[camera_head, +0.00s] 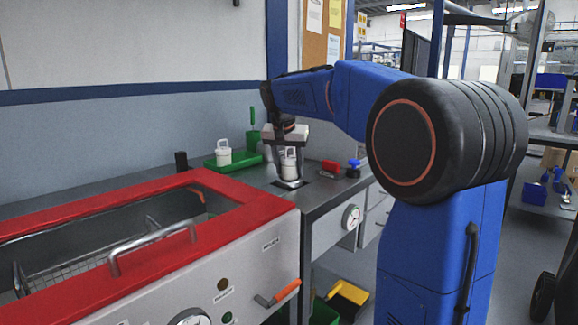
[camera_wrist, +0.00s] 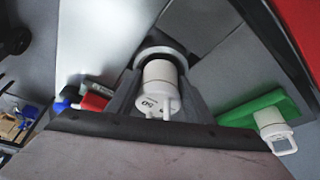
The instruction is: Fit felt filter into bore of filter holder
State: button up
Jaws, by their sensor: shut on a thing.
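The felt filter, a white cylinder with a loop handle, is held between the fingers of my gripper (camera_head: 288,160) in the head view. The filter (camera_wrist: 159,88) also shows in the wrist view, with its handle toward the camera and a dark marking on its face. The filter holder (camera_head: 289,184) is a light metal ring on the bench, directly below the filter. Its rim (camera_wrist: 161,50) shows beyond the filter in the wrist view, with a dark bore partly hidden by the filter. I cannot tell whether the filter's far end is inside the bore.
A second white handled part (camera_head: 223,154) is in a green tray (camera_head: 238,162) to the left. Red and blue items (camera_head: 331,166) lie to the right of the holder. A red-rimmed basin machine (camera_head: 250,214) stands in front on the left.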

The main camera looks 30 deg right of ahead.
jog(key=shift+f, duration=0.1)
jog(key=o, duration=1)
jog(key=shift+o, duration=0.2)
jog(key=v, duration=1.3)
jog(key=shift+d, duration=0.15)
